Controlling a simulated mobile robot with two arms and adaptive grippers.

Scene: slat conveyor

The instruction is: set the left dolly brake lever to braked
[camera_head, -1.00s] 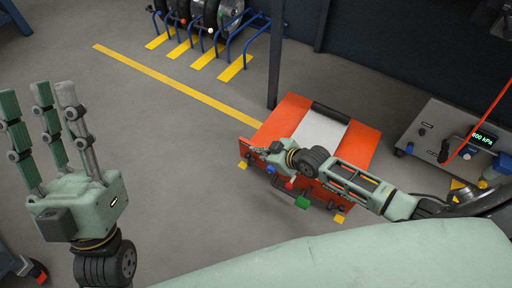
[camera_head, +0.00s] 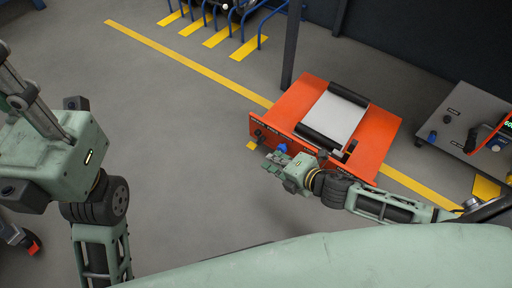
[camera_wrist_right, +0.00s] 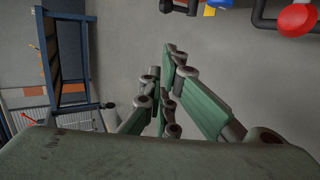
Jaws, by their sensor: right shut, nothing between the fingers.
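An orange unit (camera_head: 374,142) with a white top (camera_head: 335,117) stands on the floor right of centre in the head view. A blue knob (camera_head: 282,148) shows on its front. I cannot make out a lever marked as the left dolly brake. My right gripper (camera_head: 271,163) is shut and empty, just in front of the unit's front; its fingers (camera_wrist_right: 163,85) point over bare floor in the wrist view. A red round knob (camera_wrist_right: 297,19) and a blue part (camera_wrist_right: 217,4) show beyond them. My left gripper (camera_head: 22,90) is at the left edge, its fingers partly cut off.
A grey console (camera_head: 455,128) stands at the right. A dark post (camera_head: 292,45) rises behind the orange unit. Blue racks (camera_head: 262,28) stand at the back. A dark item with a red part (camera_head: 32,246) is at lower left. The floor between is clear.

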